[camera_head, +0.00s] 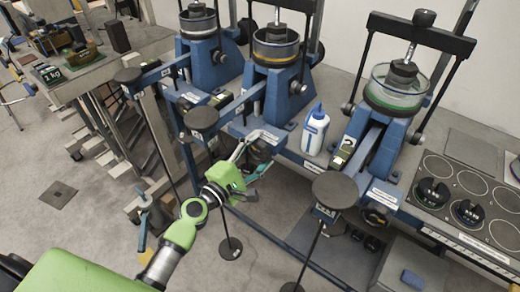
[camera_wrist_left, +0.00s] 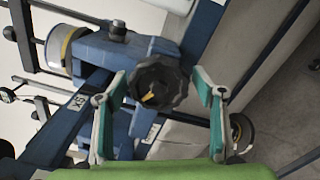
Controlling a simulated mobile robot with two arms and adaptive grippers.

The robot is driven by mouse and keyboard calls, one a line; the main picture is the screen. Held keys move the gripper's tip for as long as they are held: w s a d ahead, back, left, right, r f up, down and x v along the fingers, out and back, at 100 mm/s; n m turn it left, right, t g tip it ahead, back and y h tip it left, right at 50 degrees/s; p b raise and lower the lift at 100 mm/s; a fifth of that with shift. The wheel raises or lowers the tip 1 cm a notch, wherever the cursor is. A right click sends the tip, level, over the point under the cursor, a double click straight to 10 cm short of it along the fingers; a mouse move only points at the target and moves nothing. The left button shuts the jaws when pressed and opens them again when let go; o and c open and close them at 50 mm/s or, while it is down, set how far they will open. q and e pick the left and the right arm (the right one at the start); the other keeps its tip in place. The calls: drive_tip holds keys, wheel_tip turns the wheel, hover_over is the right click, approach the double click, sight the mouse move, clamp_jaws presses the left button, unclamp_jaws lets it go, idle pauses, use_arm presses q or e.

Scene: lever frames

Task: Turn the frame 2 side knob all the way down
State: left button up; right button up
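A black ribbed side knob (camera_wrist_left: 160,84) with a yellow pointer mark is on the blue lever frame (camera_wrist_left: 122,50) in the left wrist view. The pointer leans toward the lower left there. My left gripper (camera_wrist_left: 163,92) is open, with one finger on each side of the knob in that view. Gaps show between knob and fingers, and I see no contact. In the head view my left gripper (camera_head: 257,156) is at the front of the middle blue frame (camera_head: 272,98), largely hiding the knob. The frame numbers are too small to read surely. My right gripper is not in view.
Similar blue frames stand at left (camera_head: 209,62) and right (camera_head: 385,140). Round black pads (camera_head: 201,118) on lever arms project near my left arm. A white bottle with a blue cap (camera_head: 315,130) stands between the middle and right frames.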

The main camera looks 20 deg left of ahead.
use_arm(q)
drive_tip(key=b+v, duration=0.1)
drive_tip(key=v, duration=0.4)
drive_tip(key=shift+s+f, duration=0.1)
drive_tip(key=shift+s+a, duration=0.2)
drive_tip(key=shift+s, duration=0.25)
